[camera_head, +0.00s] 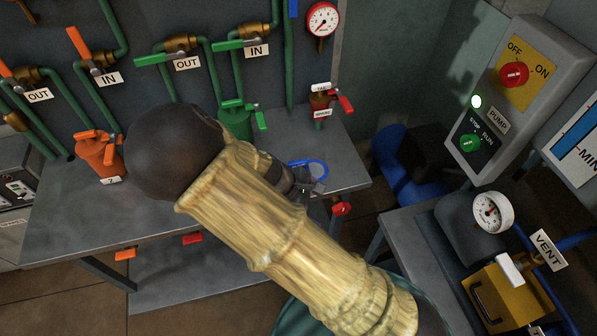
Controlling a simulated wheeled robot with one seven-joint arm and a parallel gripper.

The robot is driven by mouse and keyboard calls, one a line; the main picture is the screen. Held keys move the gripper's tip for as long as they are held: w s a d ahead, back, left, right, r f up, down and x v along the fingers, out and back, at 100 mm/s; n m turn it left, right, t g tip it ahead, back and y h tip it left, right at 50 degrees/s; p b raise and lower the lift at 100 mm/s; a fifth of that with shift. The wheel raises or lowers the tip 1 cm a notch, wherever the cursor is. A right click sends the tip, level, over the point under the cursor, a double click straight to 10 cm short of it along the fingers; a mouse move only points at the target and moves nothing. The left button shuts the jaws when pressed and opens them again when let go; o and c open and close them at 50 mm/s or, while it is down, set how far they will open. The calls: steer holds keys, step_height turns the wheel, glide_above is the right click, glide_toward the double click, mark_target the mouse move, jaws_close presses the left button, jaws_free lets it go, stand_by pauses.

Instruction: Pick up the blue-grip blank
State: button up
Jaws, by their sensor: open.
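A blue loop-shaped grip (309,165), which looks like the blue-grip blank, shows near the right end of the grey table. The rest of the blank is hidden or too small to tell. My gripper (317,186) is at the right end of the table, just below the blue loop in the picture. My forearm hides most of it. The jaws are open. I cannot tell whether they touch the blank or are around part of it.
The grey table (75,210) carries an orange vessel (98,155) and a green vessel (236,122). Valves and pipes line the wall behind. A red-handled valve (321,100) is above the table's right end. A pump box (525,85) and side bench (405,250) stand right.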

steer(key=w+a+n+t+h+b, duration=0.1)
steer(key=a+n+t+h+b, duration=0.1)
steer(key=a+n+t, duration=0.7)
steer(key=a+n, duration=0.2)
steer(key=a, duration=0.3)
steer(key=shift+w+a+r+n+b, duration=0.2)
steer(key=shift+a+r+n+b, duration=0.1)
steer(key=shift+a+r+n, duration=0.1)
steer(key=p+x, duration=0.1)
steer(key=x, duration=1.1)
steer(key=shift+w, duration=0.2)
steer(key=shift+p+x, duration=0.5)
steer(key=shift+x, duration=2.15)
steer(key=shift+s+d, duration=0.1)
steer(key=shift+s, duration=0.05)
